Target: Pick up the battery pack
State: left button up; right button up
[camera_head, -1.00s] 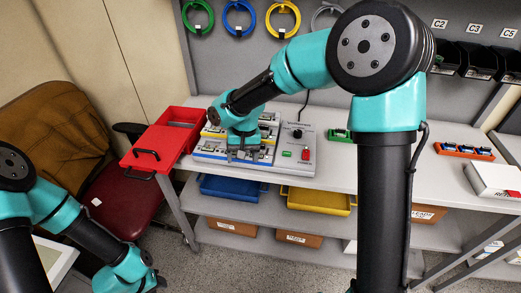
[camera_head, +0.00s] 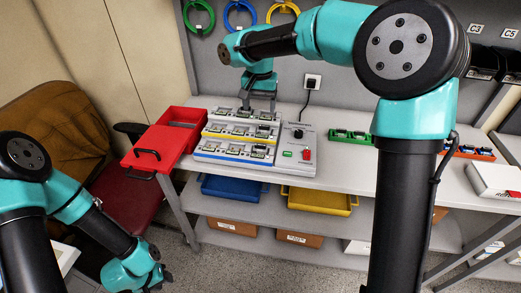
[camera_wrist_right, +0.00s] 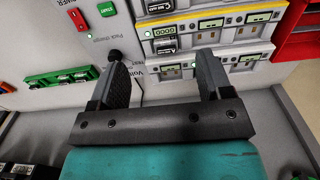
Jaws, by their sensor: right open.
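The tiered charging rack (camera_head: 237,145), with grey, yellow and blue rows, stands on the bench. Small battery packs sit in its slots. In the right wrist view, one pack with a lit green display (camera_wrist_right: 163,38) sits in the rack just beyond my fingertips. My right gripper (camera_head: 259,103) is over the back of the rack; the wrist view shows it open and empty (camera_wrist_right: 160,62), its fingers apart. Which pack is meant cannot be told. My left gripper (camera_head: 160,276) is low at the bottom left, away from the bench; its jaws are too small to read.
A grey control box (camera_head: 299,150) with a knob and red switch stands right of the rack. A red open drawer bin (camera_head: 163,138) is left of it. A green holder (camera_head: 350,136) and a white box (camera_head: 495,180) lie further right. Bare bench shows at the front right.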

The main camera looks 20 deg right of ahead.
send_over(260, 145)
notch_tip(260, 145, down, 11)
jog(key=shift+r, duration=0.15)
dwell(0.4)
jog(key=shift+d+f, duration=0.1)
jog(key=shift+f, duration=2.5)
jog(key=shift+c, duration=0.4)
jog(key=c, duration=1)
jog(key=shift+r, duration=0.1)
